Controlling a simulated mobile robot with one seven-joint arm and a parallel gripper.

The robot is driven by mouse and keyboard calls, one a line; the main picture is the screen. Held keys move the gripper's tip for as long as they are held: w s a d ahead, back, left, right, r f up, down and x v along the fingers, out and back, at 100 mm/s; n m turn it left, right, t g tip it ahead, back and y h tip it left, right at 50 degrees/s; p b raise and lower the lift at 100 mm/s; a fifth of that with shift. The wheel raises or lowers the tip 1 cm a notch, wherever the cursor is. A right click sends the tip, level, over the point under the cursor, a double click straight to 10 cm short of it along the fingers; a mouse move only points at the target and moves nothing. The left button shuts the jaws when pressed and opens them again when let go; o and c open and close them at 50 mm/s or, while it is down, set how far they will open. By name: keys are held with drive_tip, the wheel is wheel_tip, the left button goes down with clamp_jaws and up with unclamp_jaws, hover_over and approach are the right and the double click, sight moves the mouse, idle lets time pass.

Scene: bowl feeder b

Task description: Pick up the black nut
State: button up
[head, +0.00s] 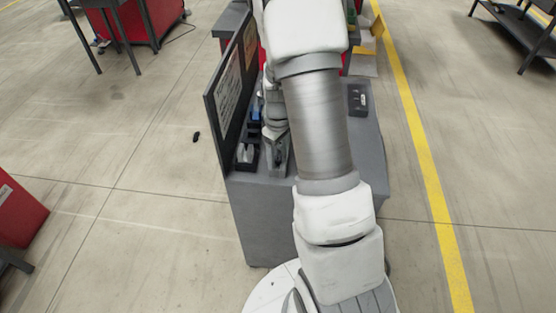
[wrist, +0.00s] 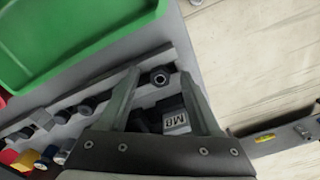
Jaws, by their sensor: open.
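A black nut (wrist: 160,77), a dark ring with a pale centre, shows in the wrist view at the end of a grey strip. My gripper (wrist: 161,71) is open, with one finger on each side of the nut in the picture. The nut lies near the fingertips; I cannot tell whether it is fully between them in depth. Nothing is held. In the head view my arm covers much of the bench, and I cannot make out the nut there.
A dark block marked M8 (wrist: 176,121) sits just below the nut. Several dark bolt-like parts (wrist: 88,105) line the grey strip to the left. A green tray (wrist: 75,35) is at upper left. The grey bench (head: 364,150) has an upright board (head: 232,88) on its left.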

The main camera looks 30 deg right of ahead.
clamp_jaws()
drive_tip(key=shift+r, duration=0.1)
idle(0.3)
